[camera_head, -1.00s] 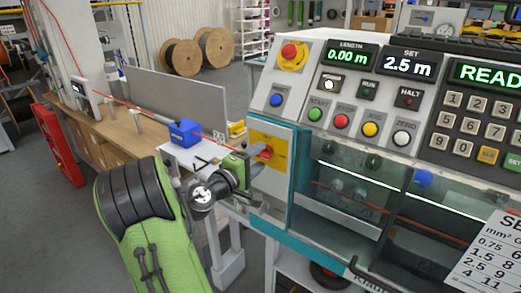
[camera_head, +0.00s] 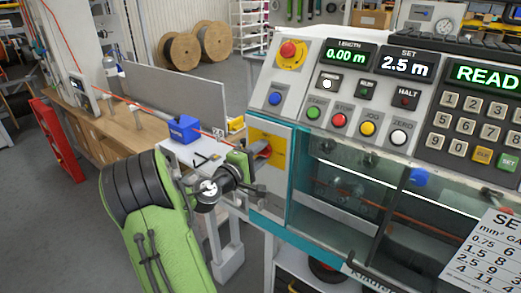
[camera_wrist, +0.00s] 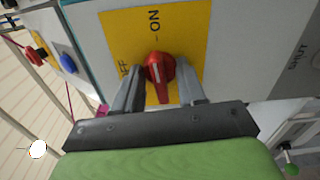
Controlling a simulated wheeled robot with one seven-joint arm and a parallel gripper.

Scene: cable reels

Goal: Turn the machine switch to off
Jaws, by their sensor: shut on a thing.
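The machine switch is a red rotary knob (camera_wrist: 158,68) on a yellow plate (camera_wrist: 185,28), with "ON" above it and a partly hidden "OFF" label at its left in the wrist view. The pale mark on the knob appears to run up and down, roughly in line with "ON". My gripper (camera_wrist: 160,82) is shut on the knob, with one grey finger at each side. In the head view my gripper (camera_head: 262,149) reaches the yellow plate (camera_head: 279,150) on the machine's left face and hides most of the knob.
The control panel above has a red emergency button (camera_head: 288,49), a blue button (camera_head: 275,98) and several coloured push buttons. A clear guard (camera_head: 345,185) covers the machine front at the right. A bench with a blue block (camera_head: 183,129) stands at the left.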

